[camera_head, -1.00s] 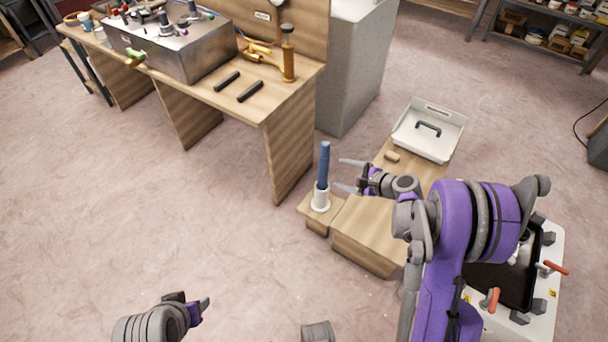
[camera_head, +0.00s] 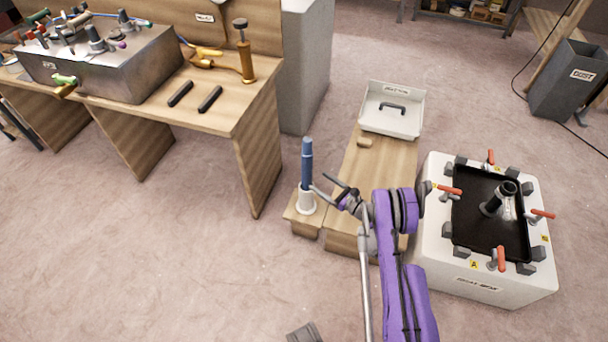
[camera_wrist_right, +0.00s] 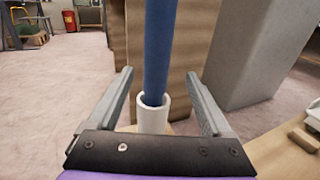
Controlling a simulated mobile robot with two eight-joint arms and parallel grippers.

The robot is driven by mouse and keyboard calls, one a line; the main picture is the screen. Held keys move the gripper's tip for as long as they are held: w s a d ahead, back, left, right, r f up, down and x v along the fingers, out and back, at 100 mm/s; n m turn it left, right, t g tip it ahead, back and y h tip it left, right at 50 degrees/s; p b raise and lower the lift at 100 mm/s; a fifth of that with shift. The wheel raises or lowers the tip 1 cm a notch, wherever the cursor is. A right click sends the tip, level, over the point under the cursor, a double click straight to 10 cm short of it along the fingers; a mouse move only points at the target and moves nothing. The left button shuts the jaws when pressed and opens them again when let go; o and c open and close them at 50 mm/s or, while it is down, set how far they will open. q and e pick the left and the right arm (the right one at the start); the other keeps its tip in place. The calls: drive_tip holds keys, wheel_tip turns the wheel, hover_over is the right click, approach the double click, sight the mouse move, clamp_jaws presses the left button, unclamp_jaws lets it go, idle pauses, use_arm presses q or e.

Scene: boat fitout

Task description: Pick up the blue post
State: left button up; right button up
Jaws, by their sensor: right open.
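The blue post (camera_head: 307,165) stands upright in a white cylindrical holder (camera_head: 307,204) on a small low wooden block. My right gripper (camera_head: 326,186) is open, just right of the post's lower part in the head view. In the right wrist view the post (camera_wrist_right: 160,45) rises between the two spread fingers of my right gripper (camera_wrist_right: 158,100), a little beyond them, with the white holder (camera_wrist_right: 153,116) below. I see no contact between fingers and post.
A wooden workbench (camera_head: 215,115) with a metal box stands left. A wooden bench (camera_head: 390,165) with a white tray (camera_head: 393,122) lies behind my right gripper. A white fixture (camera_head: 440,262) with red-handled clamps is at right. A grey bin (camera_head: 565,90) stands far right.

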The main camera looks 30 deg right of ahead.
sight(311, 178)
drive_tip(key=x, duration=0.6)
drive_tip(key=shift+a+f+b, duration=0.25)
drive_tip(key=shift+a+b, duration=0.05)
drive_tip(key=shift+b, duration=0.05)
drive_tip(key=shift+w+a, duration=0.15)
drive_tip(key=shift+w, duration=0.45)
clamp_jaws()
drive_tip(key=shift+r, duration=0.1)
